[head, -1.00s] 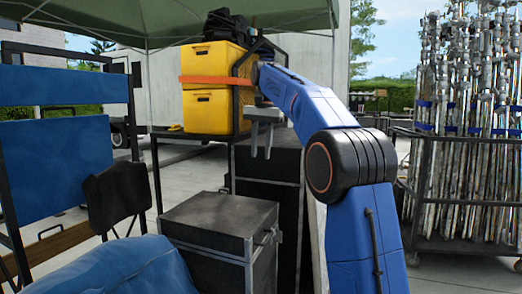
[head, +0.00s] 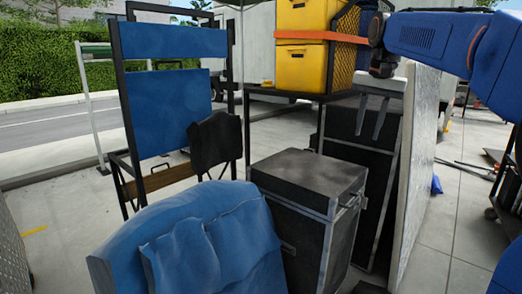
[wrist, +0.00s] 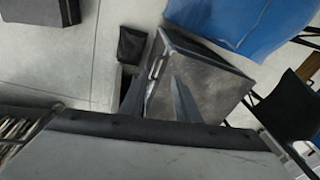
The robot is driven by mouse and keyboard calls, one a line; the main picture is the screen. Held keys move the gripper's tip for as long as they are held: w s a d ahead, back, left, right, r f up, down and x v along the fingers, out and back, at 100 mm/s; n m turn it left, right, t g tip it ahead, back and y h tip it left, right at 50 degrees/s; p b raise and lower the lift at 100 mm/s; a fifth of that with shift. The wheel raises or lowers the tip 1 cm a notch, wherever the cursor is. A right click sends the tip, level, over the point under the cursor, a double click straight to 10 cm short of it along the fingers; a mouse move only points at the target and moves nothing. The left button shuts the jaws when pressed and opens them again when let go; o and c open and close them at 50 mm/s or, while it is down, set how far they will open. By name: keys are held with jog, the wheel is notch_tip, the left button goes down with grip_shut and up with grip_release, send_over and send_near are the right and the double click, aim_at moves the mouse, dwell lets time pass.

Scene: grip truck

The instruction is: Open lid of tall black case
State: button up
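Two black cases with metal edges stand side by side in the head view. The taller case (head: 376,180) is behind and to the right, partly hidden by the shorter one and by my gripper. The shorter case (head: 296,232) is in front, its lid (head: 308,178) closed and a latch or handle at its right edge. My gripper (head: 370,118) points down, fingers apart and empty, in front of the taller case's top. In the wrist view the fingers (wrist: 159,97) overlap a grey-black case (wrist: 212,85) with a side handle; I cannot tell any contact.
A blue covered seat or bundle (head: 205,240) fills the front left. A blue-panelled frame (head: 170,100) stands behind it. Yellow bins (head: 303,65) sit on a stand at the back. A pale upright panel (head: 418,150) borders the taller case on the right.

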jog(key=s+a+f+n+t, duration=0.25)
jog(key=s+f+n, duration=0.35)
jog(key=s+f, duration=2.5)
notch_tip(320, 180, up, 19)
jog(key=m+g+y, duration=0.1)
jog(key=m+g, duration=0.2)
jog(key=m, duration=0.5)
send_over(355, 200)
jog(key=s+d, duration=0.2)
jog(key=d, duration=0.1)
jog(key=f, duration=0.5)
jog(key=w+a+f, duration=0.1)
jog(key=f, duration=0.5)
jog(key=w+a+f, duration=0.1)
jog(key=f, duration=0.4)
jog(key=shift+a+f, duration=0.2)
jog(key=shift+a, duration=0.05)
grip_shut()
